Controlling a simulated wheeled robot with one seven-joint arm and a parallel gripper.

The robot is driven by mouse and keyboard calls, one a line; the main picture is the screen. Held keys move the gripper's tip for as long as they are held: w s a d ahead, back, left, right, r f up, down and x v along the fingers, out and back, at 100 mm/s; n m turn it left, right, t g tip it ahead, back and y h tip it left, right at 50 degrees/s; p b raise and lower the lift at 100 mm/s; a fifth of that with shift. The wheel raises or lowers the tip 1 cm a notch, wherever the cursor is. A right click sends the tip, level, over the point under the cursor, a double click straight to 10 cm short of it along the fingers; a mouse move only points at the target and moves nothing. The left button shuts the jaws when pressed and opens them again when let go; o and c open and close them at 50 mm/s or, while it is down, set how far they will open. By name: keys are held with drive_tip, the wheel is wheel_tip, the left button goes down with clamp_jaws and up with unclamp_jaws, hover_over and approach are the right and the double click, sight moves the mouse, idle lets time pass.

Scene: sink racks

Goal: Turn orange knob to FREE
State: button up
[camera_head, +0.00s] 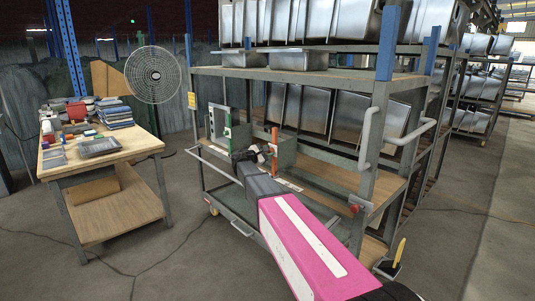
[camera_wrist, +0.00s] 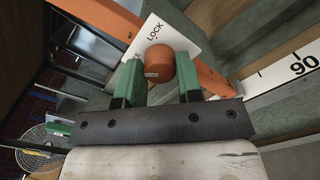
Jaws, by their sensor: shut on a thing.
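The orange knob (camera_wrist: 160,62) is a short round cylinder with a pale mark on its lower left side. It sits on a white label plate (camera_wrist: 177,31) reading LOCK above it. In the head view my gripper (camera_head: 262,153) reaches the orange upright bar (camera_head: 274,150) on the cart; the knob cannot be told apart there.
The grey cart (camera_head: 385,160) has shelves, posts and curved handles. A wooden table (camera_head: 105,150) with small items and a fan (camera_head: 153,75) stand at left. Open floor lies between table and cart.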

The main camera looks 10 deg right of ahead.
drive_tip(key=shift+n, duration=0.8)
drive_tip(key=o, duration=0.9)
drive_tip(key=shift+a, duration=0.15)
drive_tip(key=v, duration=1)
drive_tip(key=shift+s+a, duration=0.25)
